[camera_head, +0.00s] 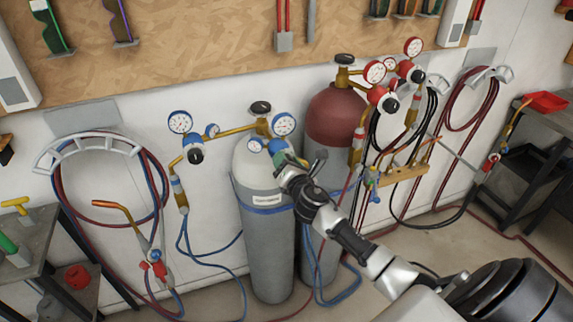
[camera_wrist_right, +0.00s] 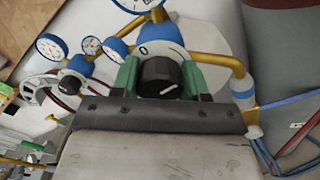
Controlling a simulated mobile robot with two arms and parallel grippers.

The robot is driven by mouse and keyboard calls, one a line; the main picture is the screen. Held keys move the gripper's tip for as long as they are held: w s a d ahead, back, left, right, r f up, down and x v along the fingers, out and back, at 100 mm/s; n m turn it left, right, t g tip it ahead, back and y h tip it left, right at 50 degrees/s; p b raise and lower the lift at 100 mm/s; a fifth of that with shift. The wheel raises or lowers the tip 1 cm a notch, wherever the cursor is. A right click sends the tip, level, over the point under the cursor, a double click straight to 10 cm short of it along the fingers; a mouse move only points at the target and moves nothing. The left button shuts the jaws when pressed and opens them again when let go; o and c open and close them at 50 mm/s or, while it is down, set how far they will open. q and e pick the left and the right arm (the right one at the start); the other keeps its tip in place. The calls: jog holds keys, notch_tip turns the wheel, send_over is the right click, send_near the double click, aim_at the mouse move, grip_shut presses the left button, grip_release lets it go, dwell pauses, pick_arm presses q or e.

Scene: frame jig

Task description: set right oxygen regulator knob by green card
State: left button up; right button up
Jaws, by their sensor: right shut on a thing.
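The right oxygen regulator (camera_head: 284,124), with blue-rimmed gauges, sits on the grey oxygen cylinder (camera_head: 262,205). Its black knob (camera_wrist_right: 158,70) shows in the right wrist view in front of a white dial with a 0 mark (camera_wrist_right: 144,51). A white line on the knob's face points to the lower right. My right gripper (camera_wrist_right: 160,82) is shut on the knob, with a green-padded finger on each side. In the head view my right gripper (camera_head: 284,165) hides the knob. I cannot make out a green card. My left gripper is not in view.
The left oxygen regulator has its own black knob (camera_head: 196,156). A dark red cylinder (camera_head: 334,115) with red gauges stands close on the right. Hoses hang on wall hooks at both sides and blue hoses loop near the floor. A metal shelf (camera_head: 30,240) stands at left.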

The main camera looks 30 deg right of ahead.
jog(key=m+b, duration=0.1)
jog(key=m, duration=0.3)
jog(key=shift+m, duration=0.4)
jog(key=m, duration=0.3)
jog(key=shift+m, duration=0.3)
jog(key=m, duration=0.3)
jog(key=shift+f+m, duration=0.1)
jog(key=shift+m, duration=2)
jog(key=o, duration=0.9)
jog(key=shift+o, duration=0.2)
